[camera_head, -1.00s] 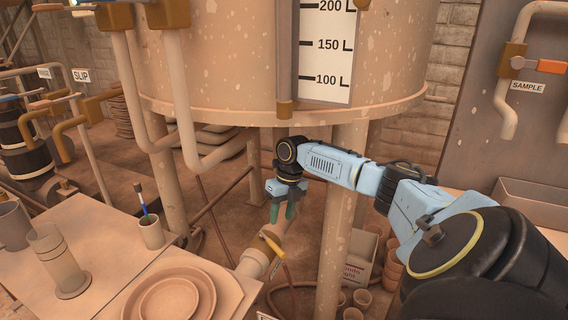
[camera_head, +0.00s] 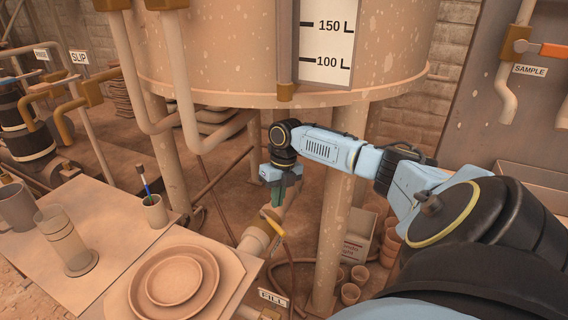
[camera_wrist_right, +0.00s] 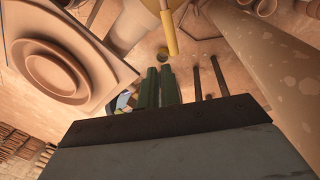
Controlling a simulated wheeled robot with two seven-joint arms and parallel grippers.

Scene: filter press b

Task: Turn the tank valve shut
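The tank valve has a yellow lever handle (camera_head: 273,226) on the pale outlet pipe (camera_head: 255,239) below the big tank (camera_head: 220,60). In the right wrist view the yellow handle (camera_wrist_right: 169,34) hangs in from the top, ahead of the fingertips. My right gripper (camera_head: 277,200) is just above and beyond the handle, pointing down. Its green fingers (camera_wrist_right: 161,75) lie side by side with nothing visible between them. They look apart from the handle. My left gripper is out of both views.
A bench with a round plate (camera_head: 175,278), a cup (camera_head: 155,212) and a glass cylinder (camera_head: 66,240) is at left. A tank leg (camera_head: 333,235) stands right of the gripper. A box (camera_head: 355,248) and small pots (camera_head: 350,293) are on the floor.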

